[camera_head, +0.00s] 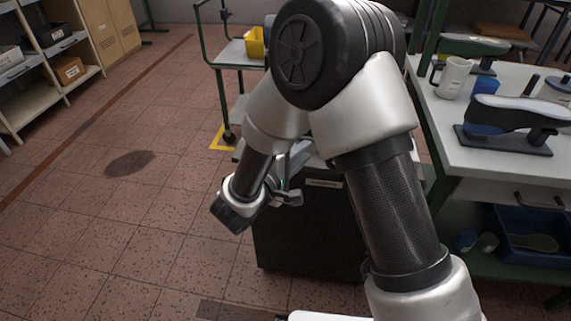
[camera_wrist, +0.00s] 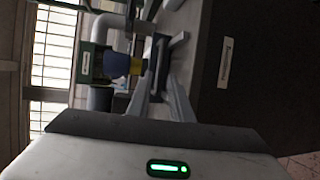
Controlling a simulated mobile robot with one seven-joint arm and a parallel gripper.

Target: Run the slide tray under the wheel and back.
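My gripper (camera_wrist: 160,82) shows in the wrist view as two grey fingers with a narrow gap between them. A dark bar-like part (camera_wrist: 160,55) lies at the fingertips; I cannot tell whether they hold it or only stand around it, or whether it belongs to the slide tray. A rounded blue and yellow part (camera_wrist: 117,64) on a green mount sits left of the tips, possibly the wheel. In the head view my gripper (camera_head: 292,196) is at the near top edge of a dark labelled cabinet (camera_head: 300,235). My arm hides most of the machine there.
A white-topped bench (camera_head: 450,150) at the right bears a mug (camera_head: 452,76) and a shoe last on a stand (camera_head: 510,115). A green-framed cart (camera_head: 238,54) with a yellow bin stands behind. Shelves (camera_head: 40,85) stand far left. The tiled floor at left is clear.

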